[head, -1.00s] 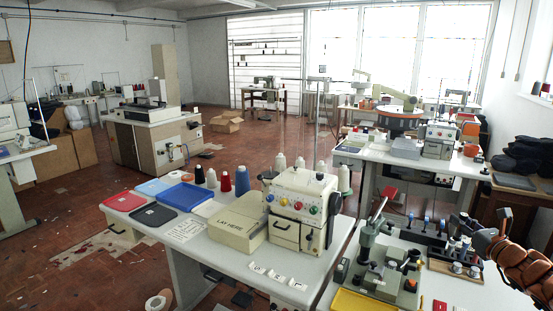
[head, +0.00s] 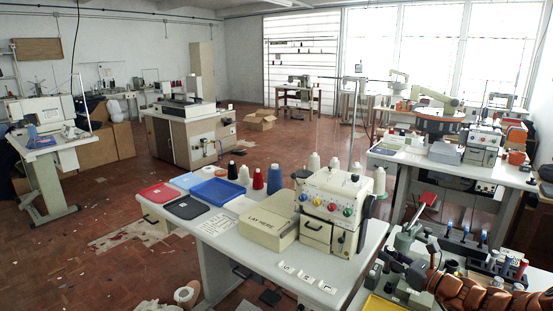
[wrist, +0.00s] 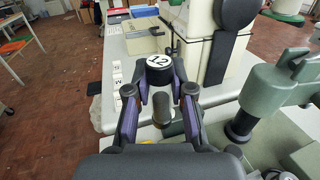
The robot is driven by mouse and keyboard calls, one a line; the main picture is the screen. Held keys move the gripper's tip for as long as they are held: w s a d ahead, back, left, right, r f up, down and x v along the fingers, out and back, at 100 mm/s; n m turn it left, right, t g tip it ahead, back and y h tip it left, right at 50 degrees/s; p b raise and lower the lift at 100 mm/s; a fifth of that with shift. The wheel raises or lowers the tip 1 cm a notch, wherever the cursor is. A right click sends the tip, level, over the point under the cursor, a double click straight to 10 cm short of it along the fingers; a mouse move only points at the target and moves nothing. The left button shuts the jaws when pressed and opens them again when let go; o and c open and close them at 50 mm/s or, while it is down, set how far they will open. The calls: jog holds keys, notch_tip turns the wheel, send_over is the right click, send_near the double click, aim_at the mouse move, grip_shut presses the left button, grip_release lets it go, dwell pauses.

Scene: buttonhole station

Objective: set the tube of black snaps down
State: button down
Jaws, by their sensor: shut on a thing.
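The tube of black snaps (wrist: 160,62) shows in the wrist view as a short dark cylinder with a white round label reading 12 on its end. My gripper (wrist: 160,84) is shut on it, with a finger on each side. The tube is held in front of the pale table's edge, and nothing is seen touching it from below. In the head view, my arm reaches in from the lower right, and the tube cannot be made out there.
A green press (head: 420,245) stands at the lower right, and its green body (wrist: 268,85) is close on the right in the wrist view. The cream snap machine (head: 335,205) and a LAY HERE box (head: 268,226) stand on the white table. A yellow tray (head: 386,305) lies at the bottom edge.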

jog(key=s+a+f+n+g+y, duration=0.1)
jog(key=a+f+n+g+y, duration=0.1)
jog(key=a, duration=0.5)
jog(key=s+a+f+n+g+y, duration=0.1)
jog(key=s+a+f+g+y, duration=0.1)
jog(key=a, duration=0.6)
jog(key=shift+s+n, duration=0.15)
jog(key=shift+n, duration=0.25)
jog(key=shift+a, duration=0.2)
